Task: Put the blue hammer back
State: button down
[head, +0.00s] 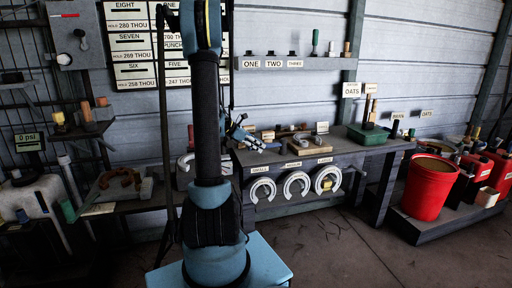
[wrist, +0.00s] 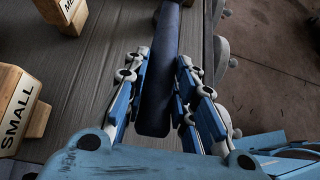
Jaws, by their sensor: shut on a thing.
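A long dark-blue handle, which I take to be the blue hammer's (wrist: 168,45), runs between the fingers of my gripper (wrist: 162,66) in the wrist view. The blue-padded fingers stand on both sides of it, shut on it. The hammer's head is not visible in the wrist view. In the head view my gripper (head: 243,136) is over the left end of the workbench (head: 350,153), partly behind my own arm. I cannot make out the hammer there.
Wooden blocks marked SMALL (wrist: 18,108) and ME... (wrist: 68,12) are left of the gripper. Horseshoes (head: 263,190) hang on the bench front. A red bucket (head: 427,188) stands farther right.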

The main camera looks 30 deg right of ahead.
jog(key=shift+f, duration=0.1)
jog(key=c, duration=1.2)
grip_release()
jog(key=shift+c, duration=0.2)
jog(key=v, duration=1.2)
